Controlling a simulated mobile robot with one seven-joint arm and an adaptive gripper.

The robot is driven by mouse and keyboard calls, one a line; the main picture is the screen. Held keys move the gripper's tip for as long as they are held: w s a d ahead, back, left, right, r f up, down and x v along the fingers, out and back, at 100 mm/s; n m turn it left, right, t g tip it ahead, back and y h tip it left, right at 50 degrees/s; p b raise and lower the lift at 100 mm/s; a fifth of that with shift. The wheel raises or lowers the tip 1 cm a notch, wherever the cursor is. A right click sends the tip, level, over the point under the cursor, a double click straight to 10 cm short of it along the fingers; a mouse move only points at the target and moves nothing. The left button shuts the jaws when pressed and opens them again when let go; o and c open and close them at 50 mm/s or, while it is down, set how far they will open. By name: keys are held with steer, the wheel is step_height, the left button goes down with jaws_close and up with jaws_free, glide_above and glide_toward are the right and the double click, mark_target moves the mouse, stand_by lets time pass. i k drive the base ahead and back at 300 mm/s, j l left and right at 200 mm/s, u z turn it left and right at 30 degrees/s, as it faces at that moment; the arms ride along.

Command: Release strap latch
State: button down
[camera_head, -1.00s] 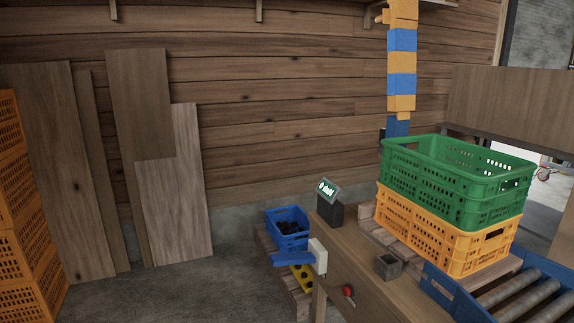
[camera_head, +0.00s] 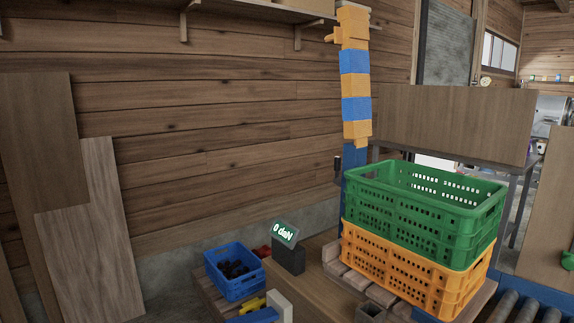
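I see no strap that I can make out, and I cannot identify a strap latch. A green crate (camera_head: 412,215) is stacked on an orange crate (camera_head: 402,275) at the right, on slats on a wooden bench. A small dark part (camera_head: 338,168) sits beside a tall blue and orange post (camera_head: 355,95) behind the crates; I cannot tell what it is. A tilted display (camera_head: 285,234) on a dark box shows 0 daN. My gripper is not in view.
A blue crate with dark contents (camera_head: 234,272) stands left of the display. A white block (camera_head: 280,304) is at the bottom edge, near blue and yellow parts. A small grey open box (camera_head: 371,312) is below the orange crate. Rollers (camera_head: 510,305) lie lower right. Boards (camera_head: 90,230) lean at left.

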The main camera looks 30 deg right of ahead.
mark_target(337, 160)
steer(key=i+j+u, duration=0.1)
steer(key=i+u, duration=0.2)
steer(key=i, duration=0.4)
steer(key=i+l+u, duration=0.1)
steer(key=i+u, duration=0.25)
steer(key=i, duration=0.35)
steer(key=i+j+z, duration=0.1)
steer(key=i+z, duration=0.15)
steer(key=i, duration=0.15)
steer(key=i+j+z, duration=0.45)
steer(key=i, duration=0.25)
steer(key=i+z, duration=0.15)
steer(key=z, duration=0.35)
steer(key=i+j+z, duration=0.15)
steer(key=z, duration=0.35)
steer(key=i+j+z, duration=0.15)
steer(key=z, duration=0.35)
steer(key=i+j+z, duration=0.15)
steer(key=z, duration=0.3)
steer(key=i+j+z, duration=0.1)
steer(key=z, duration=0.35)
steer(key=j+z, duration=0.3)
steer(key=z, duration=0.15)
steer(key=i+j+z, duration=0.35)
steer(key=i+j, duration=0.15)
